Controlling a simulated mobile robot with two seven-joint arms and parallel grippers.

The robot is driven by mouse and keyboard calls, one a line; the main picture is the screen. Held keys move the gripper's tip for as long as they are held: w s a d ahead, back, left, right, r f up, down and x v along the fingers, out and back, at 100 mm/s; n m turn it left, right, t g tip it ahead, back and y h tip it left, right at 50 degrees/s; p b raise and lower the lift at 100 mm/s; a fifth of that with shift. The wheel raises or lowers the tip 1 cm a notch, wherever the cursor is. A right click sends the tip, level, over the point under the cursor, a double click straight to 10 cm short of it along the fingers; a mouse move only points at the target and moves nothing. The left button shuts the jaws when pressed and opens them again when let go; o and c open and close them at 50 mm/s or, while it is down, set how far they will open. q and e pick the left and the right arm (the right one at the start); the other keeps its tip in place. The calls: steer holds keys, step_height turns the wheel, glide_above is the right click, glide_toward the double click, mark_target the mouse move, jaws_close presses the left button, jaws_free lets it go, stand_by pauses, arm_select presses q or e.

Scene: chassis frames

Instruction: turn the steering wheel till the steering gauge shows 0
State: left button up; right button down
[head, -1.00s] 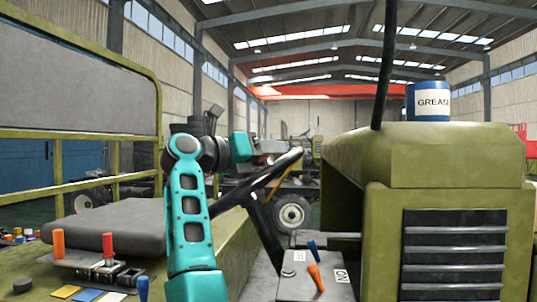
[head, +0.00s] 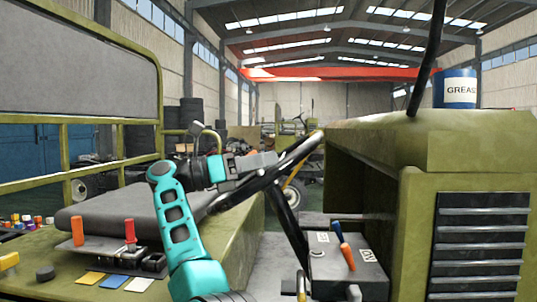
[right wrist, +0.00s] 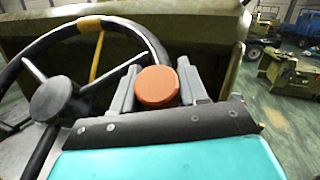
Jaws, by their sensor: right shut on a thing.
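The steering wheel (head: 290,160) is seen nearly edge-on in the head view, on a dark slanted column. In the right wrist view its black rim (right wrist: 150,38), grey hub (right wrist: 52,100) and a yellow-marked spoke (right wrist: 97,57) show. An orange-brown round knob (right wrist: 157,87) lies at the rim. My right gripper (head: 272,159) is shut on this knob, with a grey finger on either side of it in the right wrist view (right wrist: 157,92). My left gripper is not in view. I cannot make out the steering gauge or its reading in any view.
A control box (head: 345,270) with blue and orange levers stands below the wheel. The green hood (head: 440,142) with a blue grease can (head: 459,88) is on the right. The grey seat (head: 125,205) and a lever panel (head: 115,258) are on the left.

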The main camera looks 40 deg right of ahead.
steer(key=shift+w+a+f+m+g+y, duration=0.3)
steer(key=shift+a+m+g, duration=0.1)
steer(key=shift+m, duration=0.1)
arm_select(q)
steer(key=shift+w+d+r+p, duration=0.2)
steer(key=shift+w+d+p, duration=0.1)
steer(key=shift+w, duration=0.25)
arm_select(e)
steer(key=shift+w+a+f+m+g+y, duration=0.25)
steer(key=shift+a+f+m+g+y, duration=0.1)
steer(key=shift+m+g, duration=0.25)
steer(key=c, duration=0.7)
jaws_free()
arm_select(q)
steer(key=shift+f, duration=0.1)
arm_select(e)
steer(key=shift+f, duration=0.1)
